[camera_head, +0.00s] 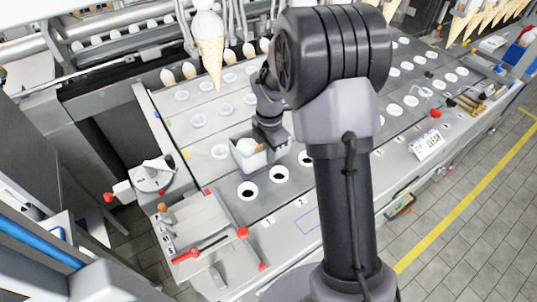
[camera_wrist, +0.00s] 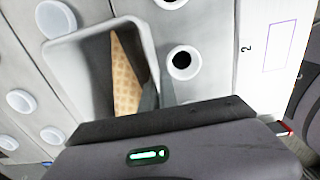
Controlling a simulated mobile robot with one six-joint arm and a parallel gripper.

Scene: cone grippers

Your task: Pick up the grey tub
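The grey tub (camera_head: 243,160) is a pale, open-topped box on the sloping metal deck, left of my arm in the head view. In the wrist view the tub (camera_wrist: 72,75) fills the upper left, with a waffle cone (camera_wrist: 126,78) inside. My gripper (camera_head: 272,138) is at the tub's right side, pointing down. In the wrist view the dark fingers of my gripper (camera_wrist: 158,92) lie close together on either side of the tub's right wall and look shut on it. The gripper body hides the tub's near edge. Whether the tub touches the deck is unclear.
The deck (camera_head: 215,180) has rows of round holes and white cups. A dark-centred hole (camera_wrist: 183,63) is right of the tub. A large hanging ice-cream cone (camera_head: 209,45) is behind the tub. Levers with red knobs (camera_head: 205,246) are at the front left.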

